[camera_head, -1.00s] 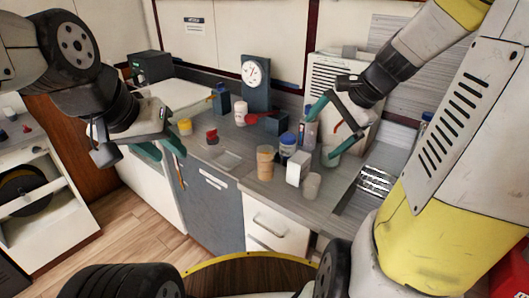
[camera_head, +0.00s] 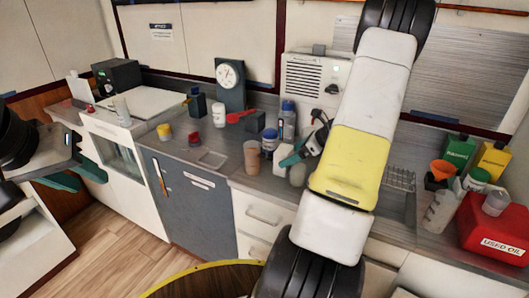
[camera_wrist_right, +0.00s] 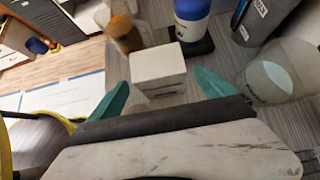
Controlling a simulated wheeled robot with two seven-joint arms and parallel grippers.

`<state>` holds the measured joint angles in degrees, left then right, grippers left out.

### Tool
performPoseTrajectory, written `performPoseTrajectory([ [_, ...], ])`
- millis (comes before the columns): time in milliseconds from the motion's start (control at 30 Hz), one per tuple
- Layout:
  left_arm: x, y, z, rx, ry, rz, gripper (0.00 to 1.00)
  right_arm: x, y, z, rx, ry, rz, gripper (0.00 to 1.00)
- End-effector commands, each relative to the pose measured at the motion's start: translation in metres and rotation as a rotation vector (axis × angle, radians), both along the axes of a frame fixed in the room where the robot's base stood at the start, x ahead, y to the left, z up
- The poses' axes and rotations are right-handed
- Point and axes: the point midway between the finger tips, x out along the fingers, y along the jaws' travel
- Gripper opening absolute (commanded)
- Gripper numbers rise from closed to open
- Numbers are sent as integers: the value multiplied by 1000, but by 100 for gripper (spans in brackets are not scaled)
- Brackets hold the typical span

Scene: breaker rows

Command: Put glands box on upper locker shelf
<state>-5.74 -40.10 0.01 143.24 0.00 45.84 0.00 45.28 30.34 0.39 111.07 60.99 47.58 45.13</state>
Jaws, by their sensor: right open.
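A small white box, which looks like the glands box (camera_wrist_right: 158,68), stands on the counter in the right wrist view. In the head view this gripper (camera_head: 288,160) is mostly hidden behind the arm. My left gripper (camera_head: 78,174) is open and empty at the far left. I cannot make out the upper locker shelf.
A tan cup (camera_head: 251,158), a blue-lidded jar (camera_head: 269,142) and a translucent cup (camera_wrist_right: 270,78) stand close around the box. A red used-oil container (camera_head: 497,228) and a jug (camera_head: 440,212) are at the right. Floor is free at front left.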

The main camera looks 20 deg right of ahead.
Motion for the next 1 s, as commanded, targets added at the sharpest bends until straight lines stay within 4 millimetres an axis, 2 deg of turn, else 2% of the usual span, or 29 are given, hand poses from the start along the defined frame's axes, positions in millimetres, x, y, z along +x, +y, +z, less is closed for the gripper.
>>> performPoseTrajectory([
  [267,0,0,0,0,0,0,36,24,20,-27,2,0,3,94],
  [500,0,0,0,0,0,0,36,26,21,-29,-2,-1,3,94],
  [567,0,0,0,0,0,0,36,26,21,-29,-1,-1,3,84],
  [900,0,0,0,0,0,0,36,26,21,-28,-1,-1,3,17],
  [933,0,0,0,0,0,0,36,26,21,-28,-1,-1,3,12],
  [1000,0,0,0,0,0,0,36,26,21,-28,-1,-1,3,12],
])
